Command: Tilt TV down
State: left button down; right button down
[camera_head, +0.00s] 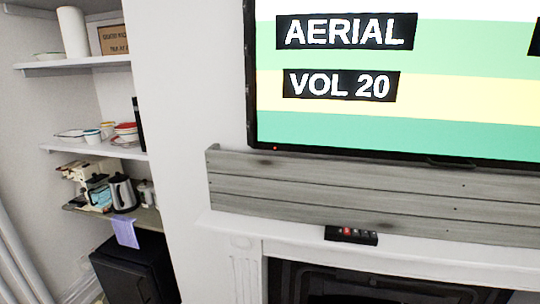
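The TV (400,131) fills the upper right of the head view, with a thin black frame. Its screen is lit with green, white and yellow bands and the words "AERIAL" and "VOL 20". Its lower edge is just above a grey wooden board. The top and right side of the TV are cut off by the picture, and its mount is hidden. Neither my left nor my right gripper is in view.
A grey plank mantel (360,195) runs below the TV. A black remote-like object (351,235) lies on the white fireplace surround (400,262). At left, shelves (75,62) hold dishes, a kettle (122,193) and other items, above a black cabinet (135,270).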

aim_at(454, 83)
jog(key=z, duration=1.25)
